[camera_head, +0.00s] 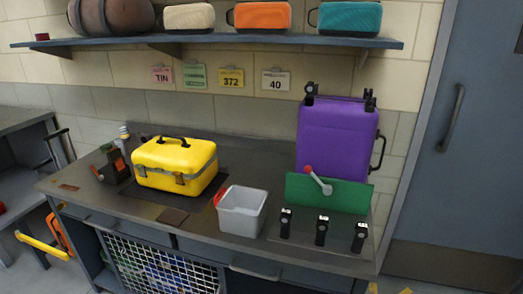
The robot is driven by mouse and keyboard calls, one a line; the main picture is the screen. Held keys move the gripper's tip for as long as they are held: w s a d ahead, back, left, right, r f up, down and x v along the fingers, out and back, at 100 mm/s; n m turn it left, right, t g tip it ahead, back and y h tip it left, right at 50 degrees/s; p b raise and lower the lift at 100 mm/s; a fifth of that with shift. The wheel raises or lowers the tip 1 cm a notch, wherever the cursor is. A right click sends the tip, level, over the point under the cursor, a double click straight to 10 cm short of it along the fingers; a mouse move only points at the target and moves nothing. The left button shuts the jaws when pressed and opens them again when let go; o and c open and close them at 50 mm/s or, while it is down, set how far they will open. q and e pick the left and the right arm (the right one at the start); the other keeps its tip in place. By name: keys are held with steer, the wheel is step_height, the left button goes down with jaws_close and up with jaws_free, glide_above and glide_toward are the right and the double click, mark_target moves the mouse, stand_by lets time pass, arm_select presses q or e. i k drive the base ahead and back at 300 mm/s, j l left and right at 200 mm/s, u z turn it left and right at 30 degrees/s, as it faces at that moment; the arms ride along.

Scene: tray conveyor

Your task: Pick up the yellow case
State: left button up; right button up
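The yellow case (176,162) stands upright on the dark counter, left of its middle. It has a dark handle (174,140) on top and grey latches on its front. Its lid looks closed. Neither of my grippers shows in the head view, and nothing is touching the case from above.
A white bin (242,211) stands right of the case, and a dark red and black object (115,165) stands close to its left. A purple case (337,135) and green panel (327,204) are at the right. A shelf (220,41) with several cases hangs above.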

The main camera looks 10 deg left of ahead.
mark_target(194, 185)
steer(key=u, duration=1.35)
